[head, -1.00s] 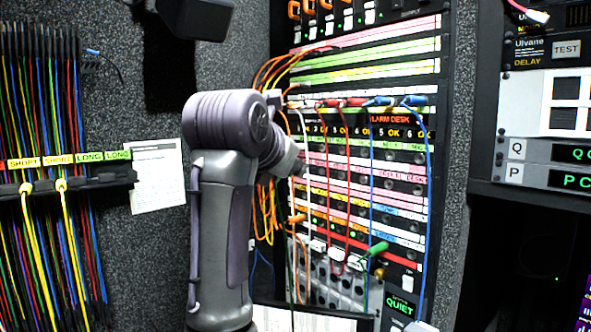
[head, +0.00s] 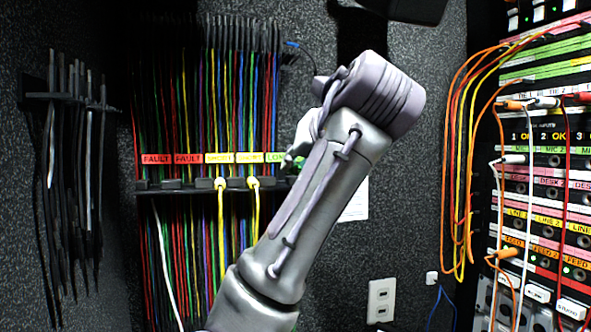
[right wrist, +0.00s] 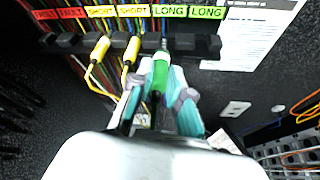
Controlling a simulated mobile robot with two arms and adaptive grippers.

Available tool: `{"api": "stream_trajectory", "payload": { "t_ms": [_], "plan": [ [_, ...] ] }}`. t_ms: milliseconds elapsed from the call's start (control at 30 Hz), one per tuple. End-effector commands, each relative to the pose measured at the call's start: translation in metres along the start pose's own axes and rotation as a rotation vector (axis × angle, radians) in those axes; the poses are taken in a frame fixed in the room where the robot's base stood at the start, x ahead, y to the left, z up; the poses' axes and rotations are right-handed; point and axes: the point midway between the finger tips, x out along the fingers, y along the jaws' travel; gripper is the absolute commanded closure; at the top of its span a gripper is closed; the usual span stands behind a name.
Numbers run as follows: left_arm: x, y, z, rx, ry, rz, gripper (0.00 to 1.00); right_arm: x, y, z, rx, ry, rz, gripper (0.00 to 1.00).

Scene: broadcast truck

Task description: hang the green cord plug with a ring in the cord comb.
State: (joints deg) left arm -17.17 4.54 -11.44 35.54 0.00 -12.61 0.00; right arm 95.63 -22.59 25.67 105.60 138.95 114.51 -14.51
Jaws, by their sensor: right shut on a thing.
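The cord comb (head: 160,187) is a dark slotted bar on the back wall under FAULT, SHORT and LONG labels; it also shows in the right wrist view (right wrist: 205,46). My right gripper (right wrist: 160,82) is shut on the green plug (right wrist: 159,76), which has a pale ring near its far end. The plug points at the comb, below the left LONG label; I cannot tell whether it touches the bar. In the head view my right gripper (head: 294,164) is at the comb's right end, partly hidden by my arm. My left gripper is not in view.
Two yellow plugs (head: 221,184) hang in the comb under the SHORT labels, just left of the green plug. Many coloured cords hang behind the bar. A patch panel (head: 545,170) with orange looped cords stands at right. Black cords hang on a rack (head: 70,98) at far left.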

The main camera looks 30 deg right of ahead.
Motion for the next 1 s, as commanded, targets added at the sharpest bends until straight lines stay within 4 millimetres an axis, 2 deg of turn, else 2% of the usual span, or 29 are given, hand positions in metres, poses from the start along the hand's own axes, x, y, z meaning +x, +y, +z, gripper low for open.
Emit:
{"api": "stream_trajectory", "payload": {
  "t_ms": [367, 1000],
  "plan": [
    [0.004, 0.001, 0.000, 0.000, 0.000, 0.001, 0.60, 0.000, 0.000, -0.001, 0.001, -0.002, 0.002, 1.00],
    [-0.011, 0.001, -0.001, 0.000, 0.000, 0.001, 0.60, 0.040, -0.001, 0.015, 0.001, 0.001, -0.001, 1.00]
  ]
}}
